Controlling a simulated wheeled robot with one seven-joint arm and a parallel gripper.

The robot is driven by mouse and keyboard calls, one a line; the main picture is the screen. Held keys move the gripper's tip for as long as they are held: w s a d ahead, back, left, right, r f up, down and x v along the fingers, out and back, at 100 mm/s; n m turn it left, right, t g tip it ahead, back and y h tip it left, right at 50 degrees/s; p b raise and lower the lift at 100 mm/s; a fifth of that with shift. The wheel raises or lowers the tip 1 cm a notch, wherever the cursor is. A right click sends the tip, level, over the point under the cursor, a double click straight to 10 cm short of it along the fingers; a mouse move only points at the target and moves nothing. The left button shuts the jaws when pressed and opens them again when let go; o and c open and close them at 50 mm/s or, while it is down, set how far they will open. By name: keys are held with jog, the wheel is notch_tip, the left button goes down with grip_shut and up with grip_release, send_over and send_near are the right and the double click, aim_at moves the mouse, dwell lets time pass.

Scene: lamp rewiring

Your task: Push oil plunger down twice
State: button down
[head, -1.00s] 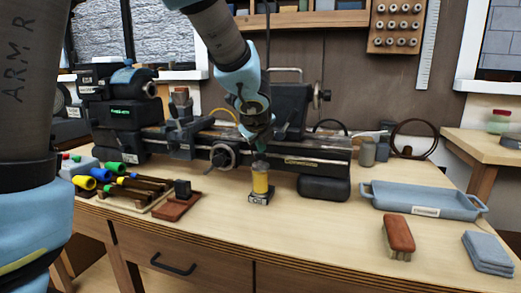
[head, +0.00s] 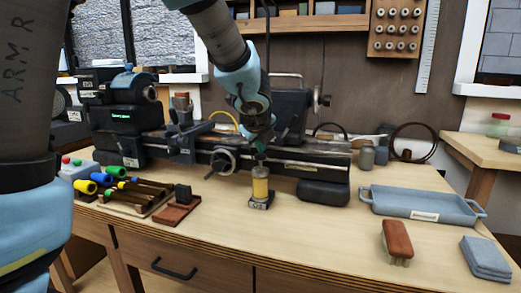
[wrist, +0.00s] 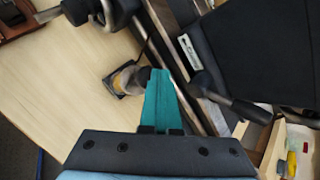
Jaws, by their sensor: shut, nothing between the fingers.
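The oiler (head: 260,188) is a small yellow cylinder with a grey top, standing upright on a dark square base on the bench in front of the lathe. Its plunger (head: 260,160) is at the top. My gripper (head: 261,148) points down just above the plunger, its teal fingers together and empty. I cannot tell whether they touch the plunger. In the wrist view, the shut fingers (wrist: 161,75) lie beside the oiler (wrist: 122,80) and overlap part of its top.
The lathe (head: 300,152) stands close behind the oiler. A rack with coloured handles (head: 135,195) and a brown block (head: 176,214) are to the left. A blue-grey tray (head: 420,216), a brush (head: 398,238) and folded cloths (head: 486,259) are to the right. The bench front is clear.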

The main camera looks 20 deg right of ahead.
aim_at(261, 156)
jog(key=shift+r+p, duration=0.45)
jog(key=shift+r, duration=0.3)
notch_tip(261, 156, up, 5)
jog(key=p, duration=0.5)
jog(key=shift+r, duration=0.1)
dwell(0.3)
dwell(1.8)
